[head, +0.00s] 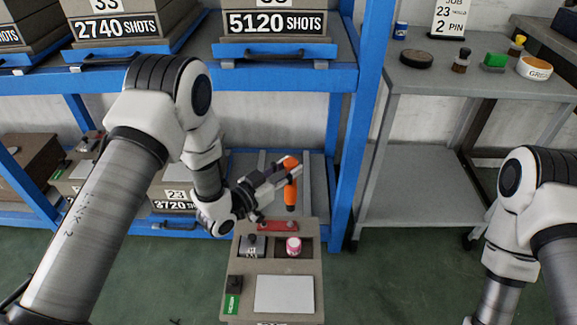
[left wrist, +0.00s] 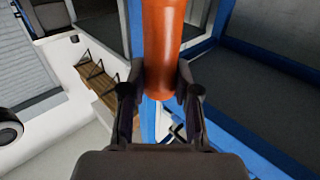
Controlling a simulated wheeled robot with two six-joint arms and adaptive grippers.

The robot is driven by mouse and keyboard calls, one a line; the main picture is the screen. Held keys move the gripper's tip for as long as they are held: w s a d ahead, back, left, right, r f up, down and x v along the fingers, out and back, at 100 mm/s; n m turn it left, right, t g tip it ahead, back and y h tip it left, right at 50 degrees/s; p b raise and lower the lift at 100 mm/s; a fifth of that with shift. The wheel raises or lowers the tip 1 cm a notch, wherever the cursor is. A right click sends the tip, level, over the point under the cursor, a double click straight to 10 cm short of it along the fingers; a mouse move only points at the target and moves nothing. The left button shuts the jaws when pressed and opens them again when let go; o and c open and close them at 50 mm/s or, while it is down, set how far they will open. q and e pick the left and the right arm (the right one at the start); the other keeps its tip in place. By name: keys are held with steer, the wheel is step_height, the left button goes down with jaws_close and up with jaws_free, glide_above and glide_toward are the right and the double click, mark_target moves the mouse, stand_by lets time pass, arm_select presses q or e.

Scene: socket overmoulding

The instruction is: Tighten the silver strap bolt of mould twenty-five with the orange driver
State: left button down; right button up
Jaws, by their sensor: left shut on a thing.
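My left gripper (head: 286,172) is shut on the orange driver (head: 291,187). I cannot tell whether the driver touches the strap. The silver bolt is too small or hidden behind the driver. The mould's number is cut off at the lower frame edge. In the left wrist view the orange driver (left wrist: 163,35) rises between the two fingers of my left gripper (left wrist: 166,85). My right arm shows at the right in the head view, its gripper out of frame.
The mould's top has two recesses, one with a grey part (head: 252,246), one with a pink-and-white pot (head: 293,246). A blue rack (head: 345,150) with other moulds stands behind.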

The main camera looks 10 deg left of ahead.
mark_target(286, 193)
arm_select(q)
steer(key=shift+f+b, duration=1.6)
steer(key=shift+f, duration=1.25)
steer(key=shift+p, duration=0.4)
steer(key=shift+f+b, duration=0.55)
steer(key=shift+f, duration=0.3)
steer(key=shift+s+f, duration=0.1)
steer(key=shift+f, duration=0.4)
stand_by(1.4)
steer(key=shift+r, duration=0.1)
steer(key=shift+r+p, duration=1.9)
steer(key=shift+r, duration=0.6)
